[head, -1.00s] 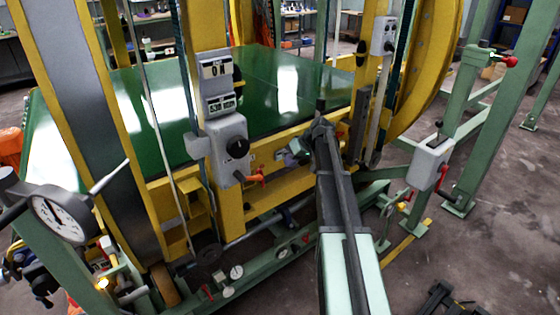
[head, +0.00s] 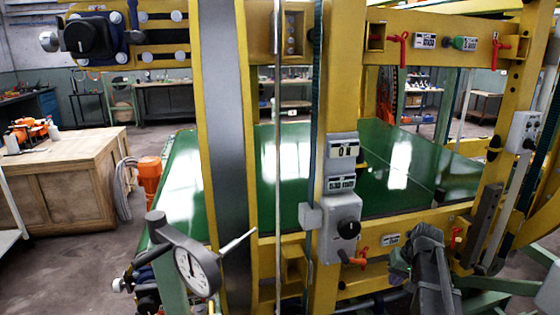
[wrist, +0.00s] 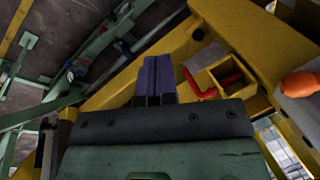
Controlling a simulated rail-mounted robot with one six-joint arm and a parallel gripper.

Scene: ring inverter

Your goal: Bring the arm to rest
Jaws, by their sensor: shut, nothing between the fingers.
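My gripper (wrist: 155,80) shows in the wrist view with its two dark fingers together and nothing between them. It points toward a yellow frame beam (wrist: 165,60), with a red lever (wrist: 197,84) close to the right of the fingers. I cannot tell how far the fingers are from the beam. In the head view my dark arm (head: 432,268) stands at the lower right, in front of the ring inverter's lower yellow beam (head: 435,217). The fingertips are hard to make out there.
A grey control box (head: 340,225) with a black knob and an orange lever (head: 355,260) is left of my arm. A dial gauge (head: 195,262) stands at lower left. The green belt (head: 285,170) lies behind the frame. A wooden workbench (head: 60,180) is farther left.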

